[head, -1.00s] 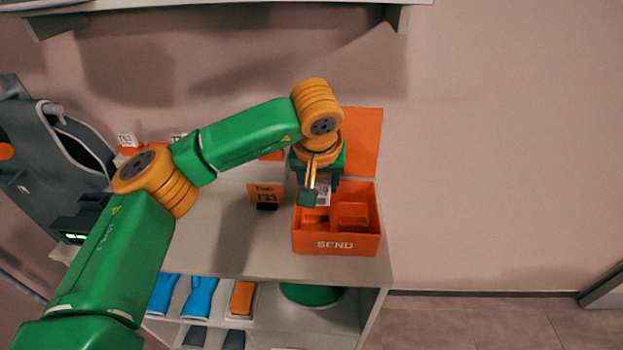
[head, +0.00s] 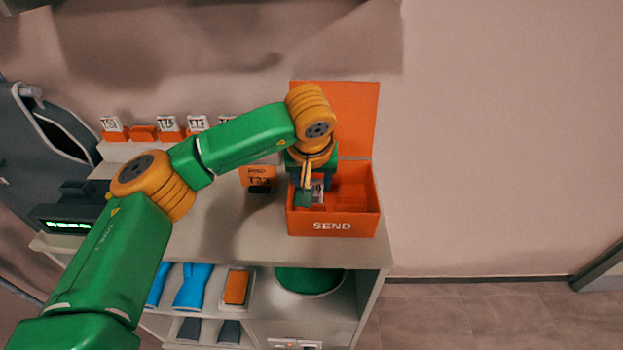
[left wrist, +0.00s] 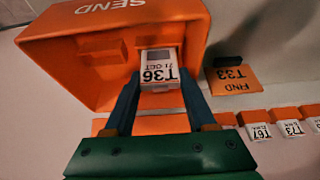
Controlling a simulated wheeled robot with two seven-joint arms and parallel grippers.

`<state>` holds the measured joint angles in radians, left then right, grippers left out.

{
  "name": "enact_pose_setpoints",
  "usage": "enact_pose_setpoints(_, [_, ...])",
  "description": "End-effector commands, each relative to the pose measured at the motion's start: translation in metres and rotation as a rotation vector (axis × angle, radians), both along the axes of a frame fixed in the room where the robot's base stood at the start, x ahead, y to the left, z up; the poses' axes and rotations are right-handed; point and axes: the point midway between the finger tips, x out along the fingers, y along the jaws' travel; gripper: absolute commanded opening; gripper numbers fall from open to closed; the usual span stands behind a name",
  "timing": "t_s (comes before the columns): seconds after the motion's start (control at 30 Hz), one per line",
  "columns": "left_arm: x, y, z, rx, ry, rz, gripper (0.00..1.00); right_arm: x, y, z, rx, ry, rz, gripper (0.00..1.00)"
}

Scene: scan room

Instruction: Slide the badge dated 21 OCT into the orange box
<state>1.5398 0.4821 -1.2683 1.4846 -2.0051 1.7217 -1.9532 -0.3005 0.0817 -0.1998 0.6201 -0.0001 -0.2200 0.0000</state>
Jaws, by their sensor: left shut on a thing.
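The badge (left wrist: 158,72) is white and reads T36, 21 OCT in the left wrist view. My left gripper (left wrist: 160,100) is shut on it, with one blue finger on each side. The orange box (head: 333,226), marked SEND, stands open on the counter with its lid raised behind. In the head view the badge (head: 317,190) and the fingertips (head: 312,191) are within the outline of the box's opening. The box (left wrist: 60,55) also shows behind the badge in the left wrist view. I cannot tell whether the badge touches the box floor. My right gripper is not in view.
An orange FIND T33 sign (head: 258,177) stands left of the box. Several white badges in orange holders, such as T73 (left wrist: 290,128), stand in a row at the back. A dark device with a green display (head: 68,226) is at the left. Blue gloves (head: 193,287) lie on the shelf below.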

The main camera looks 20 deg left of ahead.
Motion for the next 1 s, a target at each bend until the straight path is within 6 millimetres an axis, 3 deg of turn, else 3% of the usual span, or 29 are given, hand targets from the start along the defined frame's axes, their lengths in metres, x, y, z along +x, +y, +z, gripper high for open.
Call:
enact_pose_setpoints(0.27, [-0.0001,0.0001,-0.0011,0.0,0.0,0.0,0.03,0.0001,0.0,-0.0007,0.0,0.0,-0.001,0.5])
enact_pose_setpoints(0.3, [-0.0001,0.0001,-0.0011,0.0,0.0,0.0,0.67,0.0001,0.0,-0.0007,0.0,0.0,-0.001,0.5])
enact_pose_setpoints(0.4, [0.0,0.0002,-0.0011,0.0,0.0,0.0,0.91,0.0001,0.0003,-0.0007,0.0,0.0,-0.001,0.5])
enact_pose_setpoints(1.0, [-0.0014,-0.0001,0.0039,0.001,-0.002,0.002,0.91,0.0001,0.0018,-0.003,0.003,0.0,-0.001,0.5])
